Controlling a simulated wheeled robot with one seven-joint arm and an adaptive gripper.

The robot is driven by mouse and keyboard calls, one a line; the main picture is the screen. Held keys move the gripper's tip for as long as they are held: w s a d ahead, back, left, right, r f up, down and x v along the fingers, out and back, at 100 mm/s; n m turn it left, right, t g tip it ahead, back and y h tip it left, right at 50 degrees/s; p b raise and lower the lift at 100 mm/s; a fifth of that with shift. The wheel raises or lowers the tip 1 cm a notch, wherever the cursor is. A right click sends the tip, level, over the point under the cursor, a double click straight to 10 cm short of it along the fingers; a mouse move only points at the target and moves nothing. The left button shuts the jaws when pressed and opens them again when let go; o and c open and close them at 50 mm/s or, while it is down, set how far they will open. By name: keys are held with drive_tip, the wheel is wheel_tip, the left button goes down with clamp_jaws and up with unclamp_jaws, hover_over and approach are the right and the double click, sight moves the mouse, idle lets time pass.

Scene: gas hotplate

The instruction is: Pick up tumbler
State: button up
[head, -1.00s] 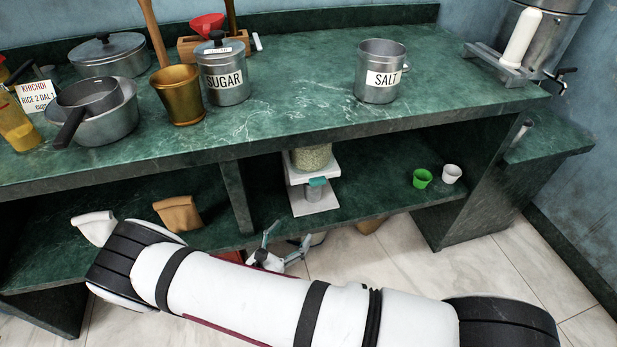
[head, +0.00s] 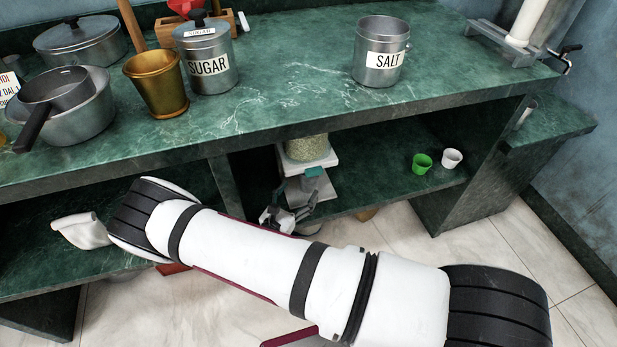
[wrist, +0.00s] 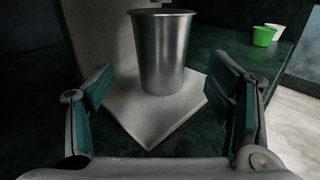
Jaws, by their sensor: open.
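The tumbler (wrist: 162,55) is a plain grey metal cup, wider at the rim. In the wrist view it stands upright on a pale square plate (wrist: 150,122) on the lower shelf. My gripper (wrist: 165,92) is open, its two teal-padded fingers apart on either side in front of the tumbler, with nothing between the pads. In the head view my gripper (head: 290,212) is at the lower shelf's front edge, by the white stand (head: 318,157). There the tumbler is small and largely hidden by my gripper.
A green cup (head: 422,164) and a white cup (head: 452,158) stand on the lower shelf to the right. A jar of grain (head: 307,147) sits on the white stand. The counter (head: 290,110) overhangs the shelf. A dark upright panel (head: 232,188) is to the left.

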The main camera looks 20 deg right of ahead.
sight(304, 186)
drive_tip(key=x, duration=0.2)
drive_tip(key=b+x, duration=0.1)
drive_tip(key=x, duration=0.1)
drive_tip(key=shift+d+f, duration=0.1)
drive_tip(key=shift+f, duration=0.1)
drive_tip(key=shift+w+d+r+b, duration=0.1)
drive_tip(key=shift+w+d+b, duration=0.2)
drive_tip(key=shift+w, duration=0.05)
drive_tip(key=c, duration=1.3)
